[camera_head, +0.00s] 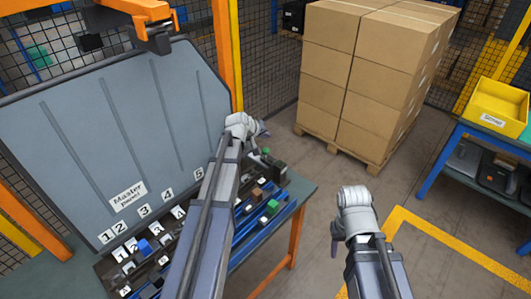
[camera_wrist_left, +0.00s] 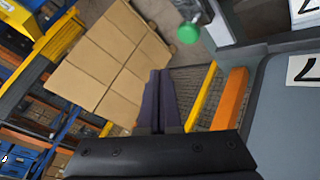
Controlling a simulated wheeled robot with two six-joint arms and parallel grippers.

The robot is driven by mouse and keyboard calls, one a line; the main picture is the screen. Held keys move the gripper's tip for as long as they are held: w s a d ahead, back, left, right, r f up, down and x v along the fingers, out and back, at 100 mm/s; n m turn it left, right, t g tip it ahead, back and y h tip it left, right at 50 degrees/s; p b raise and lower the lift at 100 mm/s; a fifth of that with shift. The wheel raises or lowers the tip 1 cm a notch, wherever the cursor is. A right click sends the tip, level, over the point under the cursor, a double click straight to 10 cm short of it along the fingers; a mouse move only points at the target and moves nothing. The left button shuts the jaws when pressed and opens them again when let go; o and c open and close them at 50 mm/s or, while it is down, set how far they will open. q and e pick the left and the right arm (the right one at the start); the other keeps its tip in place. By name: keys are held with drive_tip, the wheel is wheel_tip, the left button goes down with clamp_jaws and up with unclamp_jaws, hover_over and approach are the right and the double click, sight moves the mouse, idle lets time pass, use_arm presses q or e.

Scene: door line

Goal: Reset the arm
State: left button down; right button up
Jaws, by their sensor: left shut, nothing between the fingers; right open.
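My left arm reaches up across the workbench in the head view. My left gripper (camera_head: 263,129) is beyond the bench's far right corner, beside the grey panel. In the left wrist view its two dark purple fingers (camera_wrist_left: 160,100) lie close together, shut with nothing between them. My right arm is bent at the lower right of the head view. My right gripper (camera_head: 335,245) points down, mostly hidden behind its wrist, over the floor and clear of the bench; it is open.
A grey master panel (camera_head: 75,125) stands behind the workbench (camera_head: 298,190), which holds numbered slots and small coloured blocks. Stacked cartons (camera_head: 345,75) stand on a pallet (camera_head: 372,168). A yellow bin (camera_head: 497,105) sits on a blue table at right. An orange post (camera_head: 222,50) rises near my left gripper.

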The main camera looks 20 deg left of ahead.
idle(0.4)
use_arm(q)
drive_tip(key=s+d+f+m+g, duration=0.2)
drive_tip(key=s+d+m, duration=0.1)
drive_tip(key=s+d, duration=0.4)
drive_tip(key=s+d+f+m+g, duration=0.25)
drive_tip(key=s+d, duration=0.35)
drive_tip(key=d, duration=0.3)
drive_tip(key=s+d+f+m+g+y, duration=0.1)
drive_tip(key=s+d+m+g, duration=0.1)
drive_tip(key=s, duration=0.8)
drive_tip(key=s+d+f+m+g+y, duration=0.1)
drive_tip(key=s+d, duration=0.4)
drive_tip(key=s, duration=0.5)
drive_tip(key=shift+d+m+g+y, duration=0.15)
drive_tip(key=shift+m+g+y, duration=0.45)
drive_tip(key=shift+m+g, duration=0.4)
